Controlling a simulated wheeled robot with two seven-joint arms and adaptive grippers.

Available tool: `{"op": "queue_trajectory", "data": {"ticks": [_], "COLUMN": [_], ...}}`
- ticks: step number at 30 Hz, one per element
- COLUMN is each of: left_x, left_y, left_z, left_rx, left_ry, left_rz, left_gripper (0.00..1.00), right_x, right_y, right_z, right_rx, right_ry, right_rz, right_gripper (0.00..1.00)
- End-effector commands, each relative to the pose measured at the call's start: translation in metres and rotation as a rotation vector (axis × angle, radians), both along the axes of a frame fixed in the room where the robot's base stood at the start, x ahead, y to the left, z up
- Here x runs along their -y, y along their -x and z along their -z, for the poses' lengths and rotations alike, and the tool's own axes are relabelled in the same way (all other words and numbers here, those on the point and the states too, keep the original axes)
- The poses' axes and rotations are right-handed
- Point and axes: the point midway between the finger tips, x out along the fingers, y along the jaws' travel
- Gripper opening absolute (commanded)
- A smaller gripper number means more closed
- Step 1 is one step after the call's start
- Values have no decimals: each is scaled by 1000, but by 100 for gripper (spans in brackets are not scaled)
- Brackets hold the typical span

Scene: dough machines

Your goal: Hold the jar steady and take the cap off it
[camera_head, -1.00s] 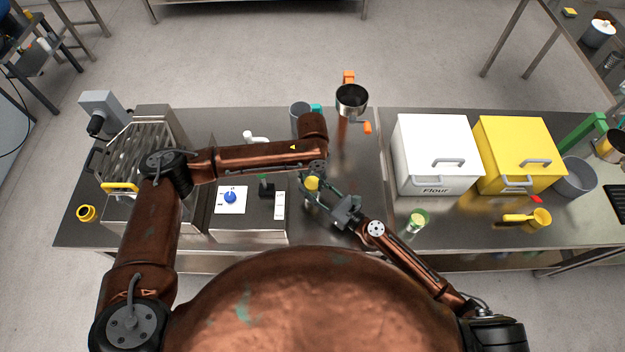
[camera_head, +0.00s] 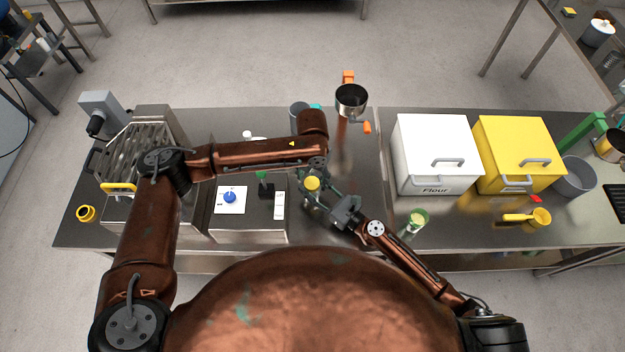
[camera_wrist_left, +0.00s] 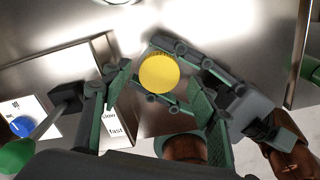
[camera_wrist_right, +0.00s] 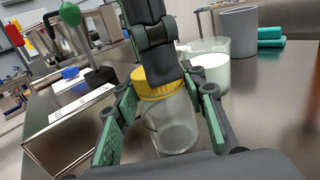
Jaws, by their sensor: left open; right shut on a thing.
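The clear jar (camera_wrist_right: 172,130) stands upright with its yellow cap (camera_wrist_right: 155,84) on. The cap also shows in the head view (camera_head: 312,183) and in the left wrist view (camera_wrist_left: 159,74). My right gripper (camera_wrist_right: 165,105) is shut on the jar, one finger on each side below the cap. My left gripper (camera_wrist_left: 160,80) is open above the jar, its fingers apart on either side of the cap. In the right wrist view a left finger hides part of the cap's top. In the head view the grippers overlap around the cap.
A control box with a blue knob (camera_head: 230,197) and green-tipped lever (camera_head: 263,176) is close on the left. White (camera_head: 428,140) and yellow (camera_head: 515,140) bins are right. A green-topped jar (camera_head: 416,222) stands right of my right gripper.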

Motion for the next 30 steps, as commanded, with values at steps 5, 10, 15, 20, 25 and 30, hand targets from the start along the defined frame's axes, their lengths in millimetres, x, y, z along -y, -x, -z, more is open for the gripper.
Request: {"op": "queue_trajectory", "data": {"ticks": [5, 10, 15, 20, 25, 30], "left_x": [0, 0, 0, 0, 0, 0], "left_y": [-1, -1, -1, 1, 1, 1], "left_z": [-24, -35, -55, -61, -42, -15], "left_rx": [2, 2, 4, 1, -2, -1], "left_ry": [1, 1, -1, -2, -1, -1], "left_rz": [0, 29, 191, 291, 298, 298], "left_gripper": [54, 51, 51, 51, 51, 51], "right_x": [0, 1, 1, 1, 1, 1], "right_y": [5, 5, 5, 5, 5, 5], "right_z": [10, 10, 10, 10, 10, 10], "right_rx": [-15, -15, -15, -15, -15, -15], "right_ry": [8, 8, 8, 8, 8, 8], "right_rz": [-4, -4, -4, -4, -4, -4], "right_gripper": [0, 0, 0, 0, 0, 0]}}
